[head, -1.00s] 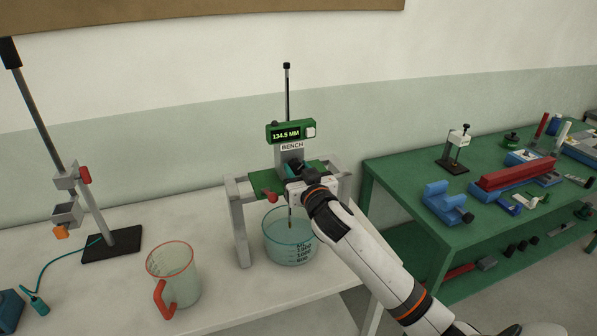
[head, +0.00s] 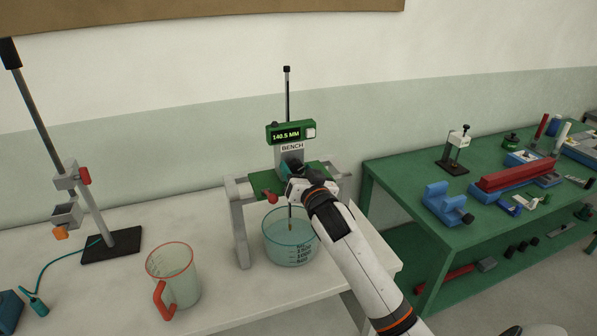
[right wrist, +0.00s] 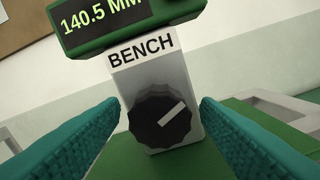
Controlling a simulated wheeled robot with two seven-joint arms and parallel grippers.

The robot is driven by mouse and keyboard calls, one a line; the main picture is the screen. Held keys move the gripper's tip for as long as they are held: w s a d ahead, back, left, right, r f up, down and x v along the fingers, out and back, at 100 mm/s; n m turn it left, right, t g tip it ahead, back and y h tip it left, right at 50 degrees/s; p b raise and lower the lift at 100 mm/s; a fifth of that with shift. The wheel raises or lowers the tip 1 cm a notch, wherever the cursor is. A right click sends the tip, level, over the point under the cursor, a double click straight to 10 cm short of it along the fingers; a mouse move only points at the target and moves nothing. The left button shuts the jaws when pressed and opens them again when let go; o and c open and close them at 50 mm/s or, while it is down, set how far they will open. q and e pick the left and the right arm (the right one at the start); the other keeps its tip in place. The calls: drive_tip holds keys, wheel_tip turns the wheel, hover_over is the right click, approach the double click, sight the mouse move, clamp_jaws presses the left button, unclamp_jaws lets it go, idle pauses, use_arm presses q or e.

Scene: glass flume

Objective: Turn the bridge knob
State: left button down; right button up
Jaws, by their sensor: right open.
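The bridge knob (right wrist: 160,120) is a black ribbed dial with a pale pointer mark, on the front of a grey post (head: 291,156) labelled BENCH. In the right wrist view the pointer slants up to the right. A green display (head: 290,132) above it reads 140.5 MM. My right gripper (head: 291,172) is at the post, in front of the knob. In the right wrist view its teal fingers (right wrist: 160,122) stand open on either side of the knob, with gaps between. My left gripper is not in view.
The grey bridge frame (head: 240,225) with a green top stands over a glass beaker (head: 288,247) of liquid, with a thin rod pointing down into it. A red-rimmed jug (head: 172,275) stands left. A clamp stand (head: 110,244) is further left. A green bench (head: 440,215) with tools is right.

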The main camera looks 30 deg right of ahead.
drive_tip(key=shift+s, duration=0.1)
use_arm(q)
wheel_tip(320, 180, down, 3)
drive_tip(key=b, duration=0.3)
use_arm(e)
drive_tip(key=v, duration=1.2)
idle(0.4)
